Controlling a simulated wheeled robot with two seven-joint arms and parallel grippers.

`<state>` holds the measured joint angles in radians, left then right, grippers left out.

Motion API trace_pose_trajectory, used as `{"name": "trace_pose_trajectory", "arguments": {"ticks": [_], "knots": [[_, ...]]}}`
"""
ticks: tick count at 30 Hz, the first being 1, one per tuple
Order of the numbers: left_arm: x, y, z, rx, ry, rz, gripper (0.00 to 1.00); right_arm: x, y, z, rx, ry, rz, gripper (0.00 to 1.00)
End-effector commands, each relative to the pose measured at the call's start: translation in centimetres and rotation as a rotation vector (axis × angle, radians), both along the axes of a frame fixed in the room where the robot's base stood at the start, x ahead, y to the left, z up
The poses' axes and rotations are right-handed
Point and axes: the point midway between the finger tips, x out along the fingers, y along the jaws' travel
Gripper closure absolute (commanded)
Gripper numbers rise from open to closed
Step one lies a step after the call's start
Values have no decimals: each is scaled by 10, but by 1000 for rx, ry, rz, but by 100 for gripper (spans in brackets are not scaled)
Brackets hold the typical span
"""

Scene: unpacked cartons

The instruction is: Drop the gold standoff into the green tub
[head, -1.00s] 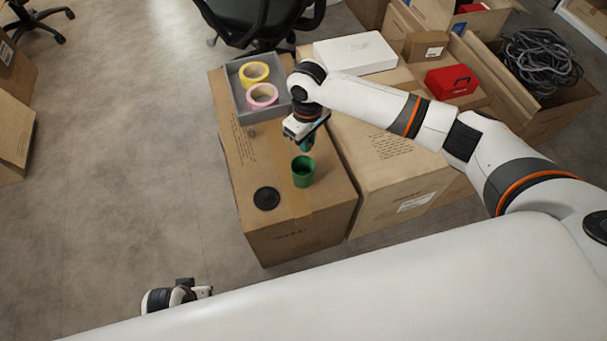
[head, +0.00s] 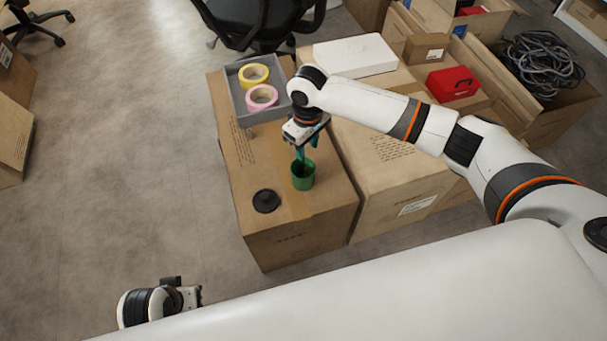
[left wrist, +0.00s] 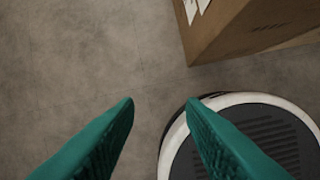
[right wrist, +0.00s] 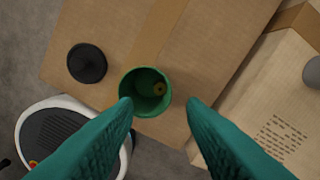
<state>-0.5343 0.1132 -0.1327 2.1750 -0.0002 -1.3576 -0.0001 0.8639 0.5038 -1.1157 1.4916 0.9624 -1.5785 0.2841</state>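The green tub (head: 303,177) stands upright on the front carton, below my right gripper (head: 308,152). In the right wrist view the tub (right wrist: 125,91) is seen from above, with a small gold piece, apparently the gold standoff (right wrist: 159,89), inside against its wall. My right gripper's teal fingers (right wrist: 160,103) are spread apart with nothing between them. My left gripper (head: 197,296) is low at the front, away from the cartons. In the left wrist view its fingers (left wrist: 160,101) are apart and empty above the floor.
A black round lid (head: 266,201) lies left of the tub. A grey tray (head: 240,101) holds a yellow tape roll (head: 254,66) and a pink tape roll (head: 261,90). A neighbouring carton (head: 390,165) stands to the right. Open floor lies on the left.

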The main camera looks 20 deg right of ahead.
Motion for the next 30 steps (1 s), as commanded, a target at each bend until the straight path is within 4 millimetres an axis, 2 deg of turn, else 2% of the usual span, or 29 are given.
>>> {"name": "trace_pose_trajectory", "arguments": {"ticks": [11, 14, 24, 30], "knots": [[1, 0, 1, -1, -3, 0, 64, 0, 0, 6, 1, -1, 0, 59], [1, -1, -15, 0, 10, -2, 64, 1, 0, 18, 2, -3, 0, 59], [-6, -1, -75, 2, 42, -7, 64, 1, 0, 89, 1, -4, 1, 59], [-12, 0, -96, 4, 53, -9, 64, 0, 0, 114, 1, -2, 0, 59]]}}
